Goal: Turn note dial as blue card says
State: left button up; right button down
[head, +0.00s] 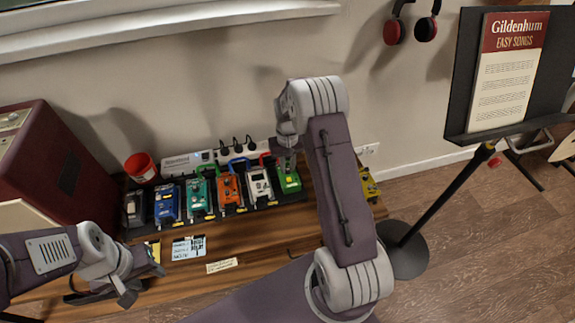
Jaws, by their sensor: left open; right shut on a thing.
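The light blue card (189,248) lies on the wooden bench top in front of the pedal row, its print too small to read. A green pedal (289,181) stands near the right end of the row. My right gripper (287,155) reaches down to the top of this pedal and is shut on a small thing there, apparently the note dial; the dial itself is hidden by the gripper. My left gripper (128,291) is open and empty, low over the front left of the bench, left of the blue card.
Blue (167,203), teal (199,197), orange (229,190) and white pedals (259,184) stand left of the green one. A yellow pedal (369,186) is at right. A cream card (222,265) lies in front.

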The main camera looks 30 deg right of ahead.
aim_at(288, 168)
jog(key=c, duration=1.6)
grip_release()
notch_tip(288, 168, up, 8)
jog(key=p, duration=0.2)
jog(key=shift+p, duration=0.3)
jog(key=shift+r, duration=0.55)
